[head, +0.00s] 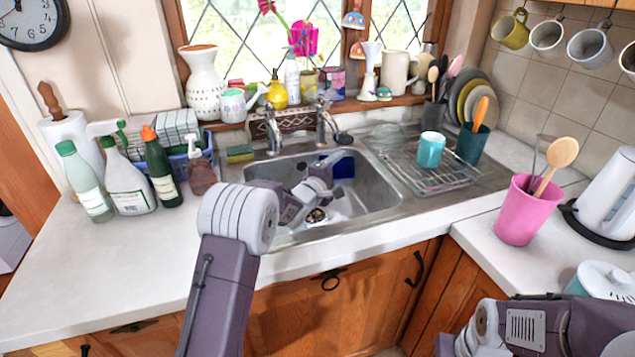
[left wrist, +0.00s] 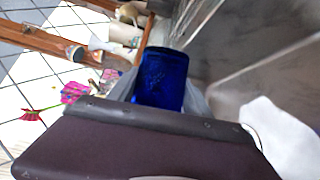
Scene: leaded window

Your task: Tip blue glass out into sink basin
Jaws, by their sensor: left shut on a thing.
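The blue glass (head: 343,168) is at the back of the sink basin (head: 382,185) in the head view, partly hidden by my left gripper (head: 328,164). In the left wrist view the deep blue glass (left wrist: 162,80) sits between the fingers. My left gripper is shut on it and holds it inside the basin area. The glass looks tipped towards its side; its mouth and any contents cannot be made out. A drain strainer (head: 317,215) shows at the basin's bottom. Parts of my right arm show at the lower right, but its gripper is out of view.
Two taps (head: 325,125) stand behind the basin, near a sponge (head: 240,153). A wire rack (head: 440,177) with a turquoise cup (head: 431,150) is on the right. A pink utensil pot (head: 520,210) stands on the right counter. The front left counter is clear.

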